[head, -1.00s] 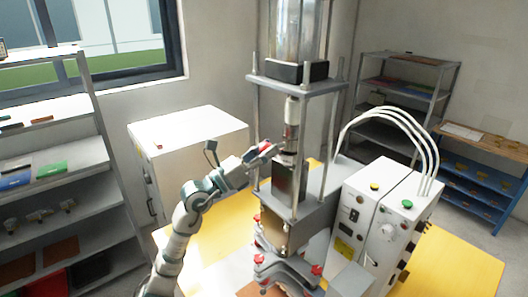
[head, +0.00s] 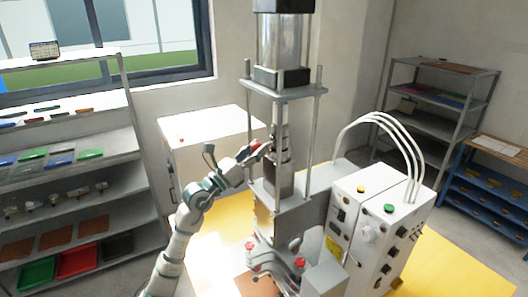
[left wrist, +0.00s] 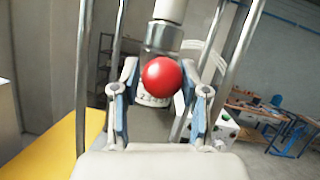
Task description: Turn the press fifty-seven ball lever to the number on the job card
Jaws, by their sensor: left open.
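The press (head: 282,170) stands on the yellow table in the head view. My left gripper (head: 268,147) reaches it from the left at its middle column. In the left wrist view the red ball (left wrist: 163,77) of the lever sits between the two blue-lined fingers of my left gripper (left wrist: 160,82). The fingers are open, with a gap on each side of the ball. A white ring with dark marks (left wrist: 152,100) shows partly below the ball; its numbers are too small to read. In the head view the ball is hardly visible. My right gripper is not in view.
A control box (head: 378,222) with buttons and white hoses stands right of the press. A small card or display (head: 44,50) stands on the left shelf (head: 85,122); its writing is unreadable. A white cabinet (head: 215,150) is behind my left arm. Upright rods flank the press column.

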